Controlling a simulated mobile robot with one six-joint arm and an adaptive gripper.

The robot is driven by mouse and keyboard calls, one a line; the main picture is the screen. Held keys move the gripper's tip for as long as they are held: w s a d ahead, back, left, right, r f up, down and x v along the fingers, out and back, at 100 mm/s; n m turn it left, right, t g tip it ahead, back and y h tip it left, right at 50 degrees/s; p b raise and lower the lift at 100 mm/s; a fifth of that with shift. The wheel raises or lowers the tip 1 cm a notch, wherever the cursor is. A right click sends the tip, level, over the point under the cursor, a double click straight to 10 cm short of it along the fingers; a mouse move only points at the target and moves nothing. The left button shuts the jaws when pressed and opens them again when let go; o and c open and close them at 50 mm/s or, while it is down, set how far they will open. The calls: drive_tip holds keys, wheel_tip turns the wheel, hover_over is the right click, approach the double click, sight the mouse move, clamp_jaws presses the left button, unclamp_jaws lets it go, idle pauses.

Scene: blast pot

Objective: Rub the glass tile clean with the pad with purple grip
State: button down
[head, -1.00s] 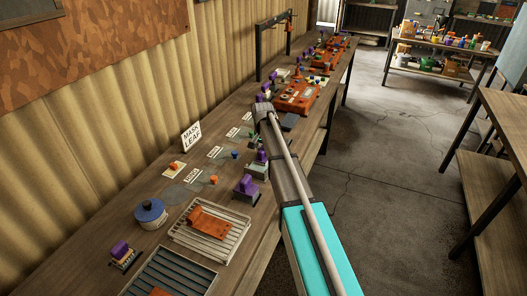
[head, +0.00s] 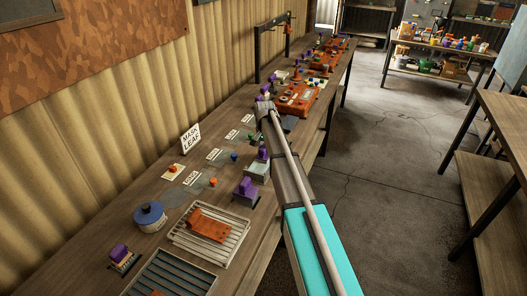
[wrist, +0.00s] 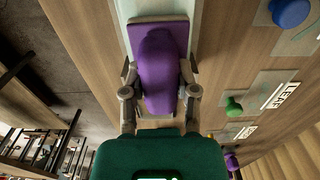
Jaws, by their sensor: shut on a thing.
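My gripper (wrist: 160,92) is shut on the purple grip (wrist: 160,70) of a pad, with one finger on each side. The pad's flat purple base (wrist: 139,33) shows around the grip. Under the pad lies a pale greenish glass tile (wrist: 196,35); its edges show on both sides of the pad. I cannot tell whether the pad touches it. In the head view a purple grip (head: 262,153) stands above a pale block (head: 259,169) beside my arm, which appears to be this pad and tile. My forearm hides the gripper there.
Another purple-gripped piece (head: 249,187) stands nearer on the bench. Leaf masks with coloured knobs, a blue-topped pot (head: 150,215) and a slatted rack (head: 180,243) lie to the left. Orange equipment (head: 297,97) stands farther along.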

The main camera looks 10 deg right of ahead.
drive_tip(key=shift+s+d, duration=0.15)
drive_tip(key=shift+s, duration=0.05)
idle(0.4)
drive_tip(key=shift+s, duration=0.25)
drive_tip(key=shift+s+a, duration=0.1)
drive_tip(key=shift+a, duration=0.15)
drive_tip(key=shift+r+p, duration=0.4)
wheel_tip(320, 180, up, 7)
drive_tip(key=p, duration=0.7)
drive_tip(key=shift+r, duration=0.1)
